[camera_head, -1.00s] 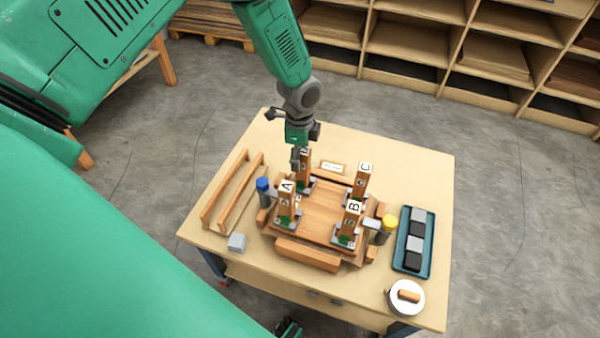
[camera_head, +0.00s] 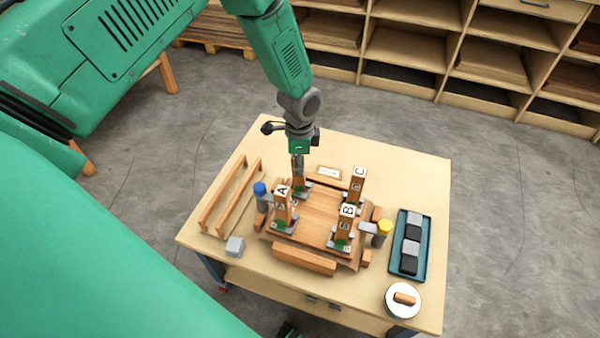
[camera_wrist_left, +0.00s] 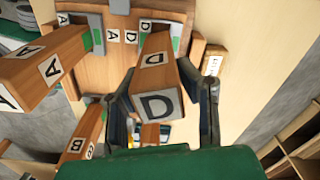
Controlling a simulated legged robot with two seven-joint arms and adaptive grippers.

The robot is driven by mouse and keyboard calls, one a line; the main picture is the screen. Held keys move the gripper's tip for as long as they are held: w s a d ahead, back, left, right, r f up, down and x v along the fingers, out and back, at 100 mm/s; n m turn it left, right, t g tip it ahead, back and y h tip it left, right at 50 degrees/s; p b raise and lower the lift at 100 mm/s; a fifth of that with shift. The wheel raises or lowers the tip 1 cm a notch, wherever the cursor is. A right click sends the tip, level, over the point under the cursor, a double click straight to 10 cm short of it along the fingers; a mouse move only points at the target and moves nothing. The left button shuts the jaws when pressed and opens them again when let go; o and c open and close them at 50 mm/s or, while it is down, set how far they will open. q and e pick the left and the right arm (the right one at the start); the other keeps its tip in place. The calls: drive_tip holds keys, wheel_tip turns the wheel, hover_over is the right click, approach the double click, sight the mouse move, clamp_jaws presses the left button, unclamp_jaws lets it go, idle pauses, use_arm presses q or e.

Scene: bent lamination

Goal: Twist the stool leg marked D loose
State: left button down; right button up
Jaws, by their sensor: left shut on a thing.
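The stool leg D (camera_head: 299,184) stands upright at the back left corner of the wooden stool seat (camera_head: 320,207), partly hidden behind my left gripper (camera_head: 298,164). In the left wrist view, leg D (camera_wrist_left: 158,78) shows its end label between my two fingers (camera_wrist_left: 163,108). My left gripper is shut on its upper end. The lower end of leg D stands at a grey and green socket on the seat. Legs A (camera_head: 282,210), B (camera_head: 344,228) and C (camera_head: 357,188) stand upright at the other corners. My right gripper does not show clearly.
A blue-topped clamp (camera_head: 262,197) and a yellow-topped clamp (camera_head: 381,233) flank the seat. A teal tray (camera_head: 408,245) and round white thing (camera_head: 403,300) are right. The table's back right (camera_head: 415,170) is clear.

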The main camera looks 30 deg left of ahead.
use_arm(q)
drive_tip(key=shift+d, duration=0.15)
drive_tip(key=shift+s, duration=0.1)
drive_tip(key=shift+a+n, duration=0.2)
drive_tip(key=shift+n, duration=0.9)
drive_tip(key=shift+f+n+p, duration=0.1)
drive_tip(key=shift+n+p, duration=0.3)
drive_tip(key=shift+n, duration=0.4)
drive_tip(key=shift+d, duration=0.1)
